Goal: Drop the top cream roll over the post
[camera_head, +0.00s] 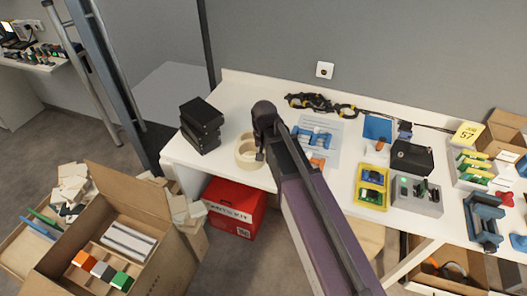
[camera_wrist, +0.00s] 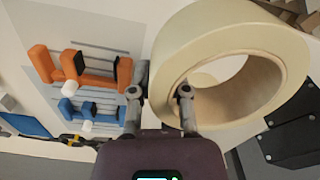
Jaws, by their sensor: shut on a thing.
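A cream roll (camera_wrist: 215,50) fills the upper right of the wrist view, its hole facing the camera at an angle. My gripper (camera_wrist: 160,95) has one finger inside the hole and one outside, shut on the roll's wall. In the head view the cream roll (camera_head: 246,152) shows at the left part of the white table, partly hidden by my gripper (camera_head: 259,150). I cannot tell whether it is clear of what lies below, or whether another roll is under it. I cannot make out a post in either view.
Stacked black boxes (camera_head: 201,125) stand left of the roll. A grey outlined mat (camera_head: 332,132) with blue and orange clamps (camera_wrist: 75,68) lies to the right. A black cable (camera_head: 320,103) runs behind. A red box (camera_head: 235,207) is below the table's front edge.

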